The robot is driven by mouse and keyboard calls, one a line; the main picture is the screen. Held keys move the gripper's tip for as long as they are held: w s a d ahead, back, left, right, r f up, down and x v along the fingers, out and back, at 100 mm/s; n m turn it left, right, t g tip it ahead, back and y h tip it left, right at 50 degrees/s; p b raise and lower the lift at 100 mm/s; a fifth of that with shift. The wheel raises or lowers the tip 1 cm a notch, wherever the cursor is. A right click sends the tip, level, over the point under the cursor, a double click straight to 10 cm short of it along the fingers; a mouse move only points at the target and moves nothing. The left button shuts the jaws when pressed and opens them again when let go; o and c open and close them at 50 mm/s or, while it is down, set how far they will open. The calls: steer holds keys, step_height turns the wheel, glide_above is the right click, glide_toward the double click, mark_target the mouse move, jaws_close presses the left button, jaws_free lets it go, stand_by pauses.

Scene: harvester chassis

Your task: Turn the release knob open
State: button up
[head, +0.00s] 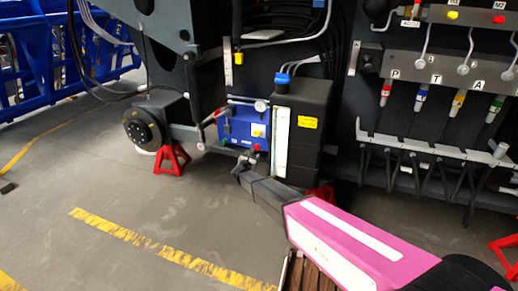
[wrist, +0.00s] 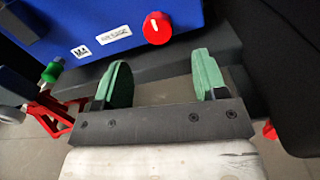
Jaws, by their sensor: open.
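The release knob (wrist: 157,28) is a round red knob with a white pointer mark, on the face of the blue box (wrist: 60,22) at the top of the wrist view. A small white label is beside it. My gripper (wrist: 163,72) is open, with green pads on both fingers and nothing between them. Its fingertips point towards the box, and the knob shows beyond them, apart and roughly between the two fingers. In the head view the blue box (head: 238,120) is left of the black tank, and my gripper (head: 243,170) is just below its lower right edge.
The black tank (head: 312,110) with a blue cap stands close on the right; its dark side fills the right of the wrist view. A green knob (wrist: 51,71) and a red stand (wrist: 52,112) are at the left. Open floor lies in front.

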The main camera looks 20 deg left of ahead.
mark_target(256, 148)
steer(key=w, duration=0.9)
steer(key=shift+d, duration=0.1)
steer(key=c, duration=0.9)
